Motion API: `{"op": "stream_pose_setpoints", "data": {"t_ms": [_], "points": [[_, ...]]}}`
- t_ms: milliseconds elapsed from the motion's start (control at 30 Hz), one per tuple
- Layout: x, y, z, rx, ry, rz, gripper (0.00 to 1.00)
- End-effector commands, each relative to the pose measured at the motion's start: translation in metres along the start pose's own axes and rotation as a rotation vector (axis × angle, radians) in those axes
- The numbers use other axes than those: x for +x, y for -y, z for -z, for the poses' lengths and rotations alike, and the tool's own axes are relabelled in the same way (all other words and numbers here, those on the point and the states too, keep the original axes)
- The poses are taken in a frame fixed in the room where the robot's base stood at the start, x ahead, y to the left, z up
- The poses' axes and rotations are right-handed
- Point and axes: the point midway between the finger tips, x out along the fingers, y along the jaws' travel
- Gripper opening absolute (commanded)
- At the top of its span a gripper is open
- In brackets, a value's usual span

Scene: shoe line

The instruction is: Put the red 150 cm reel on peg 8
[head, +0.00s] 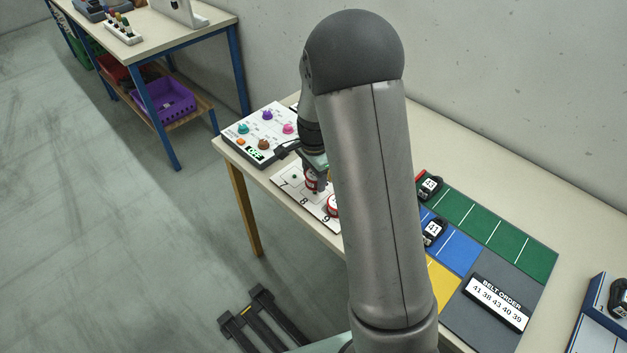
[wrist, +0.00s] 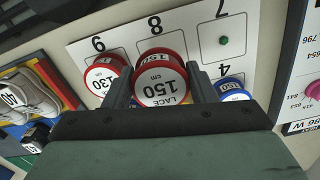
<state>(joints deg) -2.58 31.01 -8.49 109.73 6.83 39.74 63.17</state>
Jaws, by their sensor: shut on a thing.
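My gripper (wrist: 162,88) is shut on the red 150 cm reel (wrist: 160,77), one finger on each side of it. The reel's white label reads 150 cm LACE, upside down in the wrist view. It shows over the cell marked 8 on the white peg board (wrist: 189,43); its peg is hidden, and I cannot tell whether the reel is on it. In the head view the held red reel (head: 311,184) is beneath my gripper (head: 314,170), by the 7 and 8 marks of the board (head: 282,176).
A red 130 reel (wrist: 103,77) sits at cell 9, close beside one finger. Cell 7 shows a bare green peg (wrist: 224,40). A blue-rimmed reel (wrist: 232,88) is at cell 4. A control panel (head: 264,133) stands behind the board; coloured mats (head: 490,226) lie right.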

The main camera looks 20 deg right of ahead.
Motion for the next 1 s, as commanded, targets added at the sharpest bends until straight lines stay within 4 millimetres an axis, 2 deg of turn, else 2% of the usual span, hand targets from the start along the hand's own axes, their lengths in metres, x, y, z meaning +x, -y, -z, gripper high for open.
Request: {"op": "stream_pose_setpoints", "data": {"t_ms": [133,333,967,1000], "points": [[0.009,0.006,0.002,0.000,0.001,-0.001,0.29],[0.036,0.005,0.002,0.000,0.001,-0.002,0.29],[0.050,0.006,0.002,0.000,0.001,0.001,0.29],[0.050,0.006,0.002,0.000,0.001,0.001,0.57]]}}
